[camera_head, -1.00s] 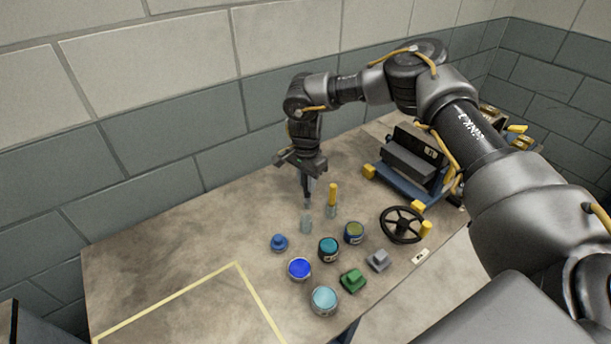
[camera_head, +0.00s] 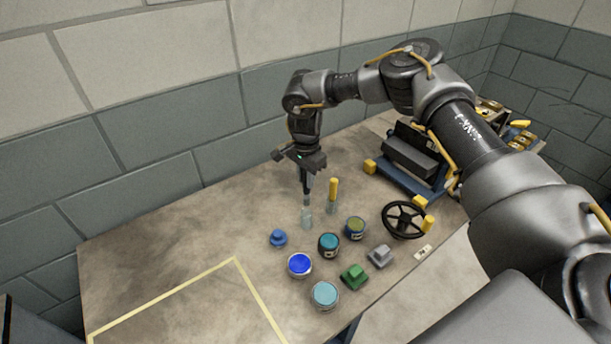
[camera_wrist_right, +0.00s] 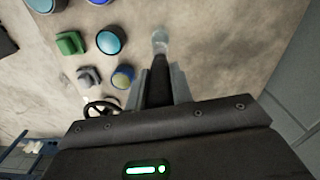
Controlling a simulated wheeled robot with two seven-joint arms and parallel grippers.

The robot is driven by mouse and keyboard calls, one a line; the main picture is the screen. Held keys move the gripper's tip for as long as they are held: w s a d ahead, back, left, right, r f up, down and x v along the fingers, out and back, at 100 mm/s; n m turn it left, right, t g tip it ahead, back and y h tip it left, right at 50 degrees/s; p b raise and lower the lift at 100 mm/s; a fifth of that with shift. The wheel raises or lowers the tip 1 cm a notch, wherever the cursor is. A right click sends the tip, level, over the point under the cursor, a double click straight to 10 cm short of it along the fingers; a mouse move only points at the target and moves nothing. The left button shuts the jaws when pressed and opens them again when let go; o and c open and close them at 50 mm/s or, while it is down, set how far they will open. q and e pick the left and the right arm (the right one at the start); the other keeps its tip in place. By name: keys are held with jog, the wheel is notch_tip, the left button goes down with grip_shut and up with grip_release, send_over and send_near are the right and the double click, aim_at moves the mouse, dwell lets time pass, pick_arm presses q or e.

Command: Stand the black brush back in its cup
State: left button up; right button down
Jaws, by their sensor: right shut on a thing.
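My right gripper (camera_head: 306,188) is shut on the black brush (camera_wrist_right: 157,82), which points down. In the head view the brush's lower end is at the mouth of a clear cup (camera_head: 306,220). I cannot tell whether the tip is inside the cup or just above it. The cup also shows in the right wrist view (camera_wrist_right: 160,38), straight beyond the brush end. The fingers hide part of the brush. My left gripper is not in view.
A yellow-handled brush (camera_head: 333,188) stands in another clear cup close on the right. Several paint tins, including a bright blue one (camera_head: 300,264), and a blue knob (camera_head: 278,238) are in front. A black handwheel (camera_head: 404,220) lies right. The table's left is clear.

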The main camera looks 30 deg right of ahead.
aim_at(306, 193)
notch_tip(306, 193, down, 3)
jog(key=shift+f+b, duration=0.2)
jog(key=shift+b, duration=0.8)
jog(key=shift+f+b, duration=1.35)
jog(key=shift+f, duration=1.15)
jog(key=c, duration=1.1)
grip_release()
jog(key=shift+c, duration=0.2)
jog(key=shift+r, duration=0.1)
notch_tip(306, 193, up, 11)
jog(key=shift+f+b, duration=0.15)
jog(key=shift+b, duration=0.7)
